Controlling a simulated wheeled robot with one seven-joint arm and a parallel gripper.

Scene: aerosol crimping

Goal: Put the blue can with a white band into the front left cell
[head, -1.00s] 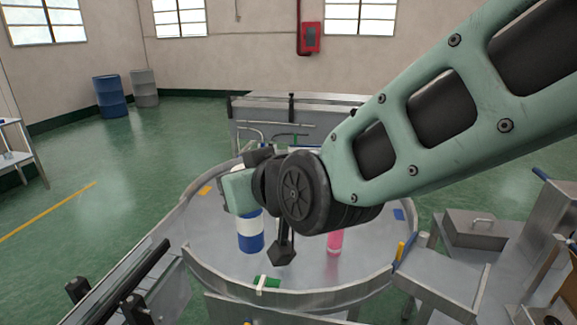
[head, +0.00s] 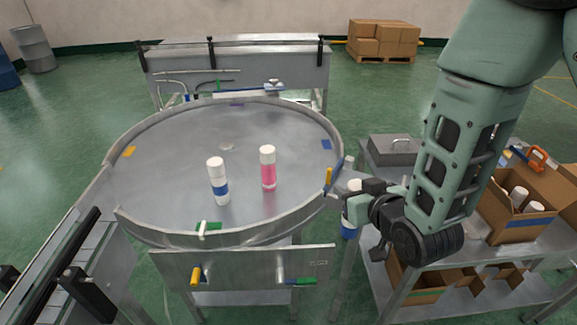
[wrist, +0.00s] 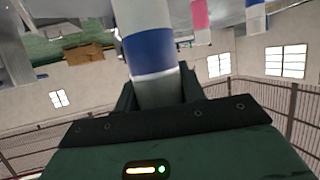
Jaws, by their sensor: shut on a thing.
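My gripper (head: 364,203) is at the right of the round table, shut on the blue can with a white band (head: 349,230). The can hangs roughly upright, apart from the table rim, and the gripper and wrist hide part of it. In the wrist view the can (wrist: 150,52) sits between the fingers, its lower end cut off by the picture edge. An open cardboard box (head: 519,228) stands on the bench at the right with white-topped cans inside. Its cells cannot be made out clearly.
A white can with a blue band (head: 219,182) and a pink can (head: 268,168) stand on the round table (head: 180,140). A grey metal case (head: 396,150) lies behind my arm. More cartons (head: 420,283) sit on the lower shelf.

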